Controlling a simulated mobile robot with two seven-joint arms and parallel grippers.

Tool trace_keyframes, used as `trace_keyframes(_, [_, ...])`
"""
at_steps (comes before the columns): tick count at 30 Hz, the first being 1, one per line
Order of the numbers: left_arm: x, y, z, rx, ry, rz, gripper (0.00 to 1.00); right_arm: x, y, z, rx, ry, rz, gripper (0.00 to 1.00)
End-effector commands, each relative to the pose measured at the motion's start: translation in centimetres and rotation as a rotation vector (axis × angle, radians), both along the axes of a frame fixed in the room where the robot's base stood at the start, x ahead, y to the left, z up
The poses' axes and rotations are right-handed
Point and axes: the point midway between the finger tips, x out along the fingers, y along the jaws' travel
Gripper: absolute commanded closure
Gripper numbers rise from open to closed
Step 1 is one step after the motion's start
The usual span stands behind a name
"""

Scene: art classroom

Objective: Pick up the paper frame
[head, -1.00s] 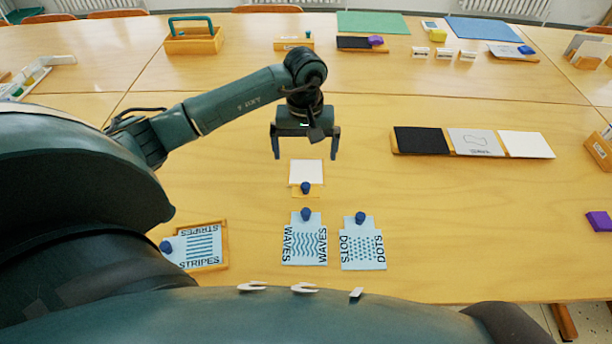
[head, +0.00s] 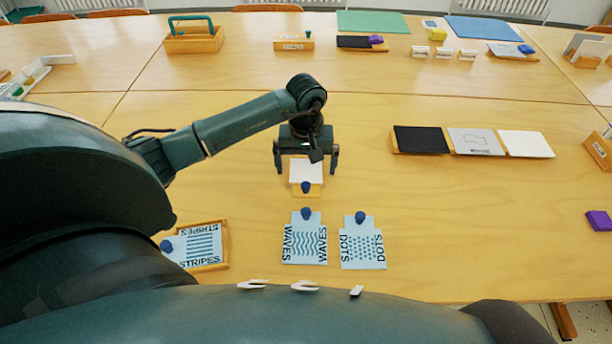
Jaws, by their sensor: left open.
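The paper frame (head: 301,172), a white sheet with a wooden strip and a blue knob at its near end, lies on the table in the middle of the head view. My left gripper (head: 307,171) is open and empty, pointing down. Its two fingers show to the left and right of the white sheet, apart from it. Its body hides the far edge of the sheet. How high the fingertips are above the table is hard to tell. My right gripper is not in view.
Blue cards marked WAVES (head: 304,245) and DOTS (head: 362,248) lie nearer, each with a blue knob. A STRIPES card (head: 200,243) lies in a wooden tray (head: 225,262) at left. Table between is clear.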

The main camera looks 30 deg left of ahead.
Motion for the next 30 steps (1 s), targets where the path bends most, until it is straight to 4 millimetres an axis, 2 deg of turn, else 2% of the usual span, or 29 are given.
trace_keyframes(4, [0.02,-0.01,-0.16,0.001,-0.001,-0.001,0.01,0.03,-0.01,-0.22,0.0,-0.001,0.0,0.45])
trace_keyframes(19, [-0.01,-0.02,-0.13,-0.001,0.001,0.0,0.42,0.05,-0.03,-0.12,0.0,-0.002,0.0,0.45])
trace_keyframes(26, [-0.02,-0.02,-0.07,-0.001,0.001,0.0,0.43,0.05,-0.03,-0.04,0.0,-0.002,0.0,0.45])
trace_keyframes(30, [0.02,0.02,0.74,-0.001,-0.001,0.001,0.43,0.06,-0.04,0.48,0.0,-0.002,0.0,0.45])
